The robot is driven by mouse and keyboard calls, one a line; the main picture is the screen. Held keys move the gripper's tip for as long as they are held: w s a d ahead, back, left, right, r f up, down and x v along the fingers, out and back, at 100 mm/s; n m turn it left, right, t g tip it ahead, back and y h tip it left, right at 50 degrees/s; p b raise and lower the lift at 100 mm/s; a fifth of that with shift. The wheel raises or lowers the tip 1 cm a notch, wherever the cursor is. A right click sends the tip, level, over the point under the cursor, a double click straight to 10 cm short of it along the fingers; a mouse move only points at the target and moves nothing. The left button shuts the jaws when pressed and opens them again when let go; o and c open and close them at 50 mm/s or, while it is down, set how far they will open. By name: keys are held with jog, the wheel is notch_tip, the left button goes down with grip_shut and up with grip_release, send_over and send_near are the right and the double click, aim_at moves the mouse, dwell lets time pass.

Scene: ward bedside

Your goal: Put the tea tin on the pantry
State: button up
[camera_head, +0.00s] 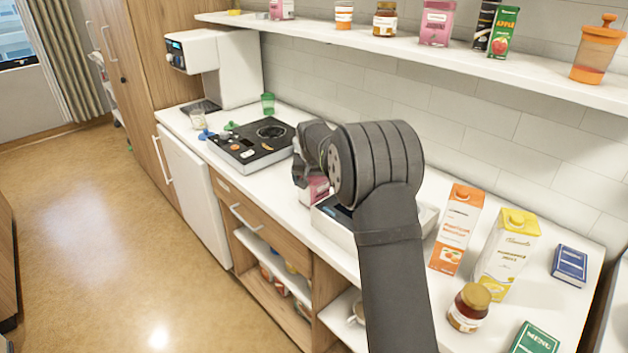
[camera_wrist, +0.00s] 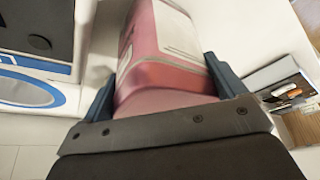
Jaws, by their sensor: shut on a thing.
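A pink tin with a pale label, which I take to be the tea tin (camera_head: 317,190), is between the fingers of my gripper (camera_wrist: 165,85). The tin fills the middle of the wrist view (camera_wrist: 160,45), with a dark finger against each side. In the head view my gripper (camera_head: 312,178) is over the white counter, right of the black hob, and my wrist hides most of it and the tin. I cannot tell whether the tin touches the counter. A white wall shelf (camera_head: 560,84) runs along the back; I cannot tell whether it is the pantry.
The black hob (camera_head: 250,154) is left of my gripper. A white tray-like thing (camera_head: 335,229) lies partly under my arm. An orange carton (camera_head: 456,228), yellow carton (camera_head: 507,254) and jar (camera_head: 468,309) stand right. The shelf holds several items, including a pink tin (camera_head: 437,22).

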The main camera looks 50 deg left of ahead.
jog(key=shift+f, duration=0.1)
jog(key=o, duration=0.9)
jog(key=shift+r, duration=0.25)
jog(key=v, duration=1.1)
jog(key=shift+s+d+r, duration=0.1)
jog(key=shift+s+r, duration=0.05)
jog(key=shift+r, duration=0.15)
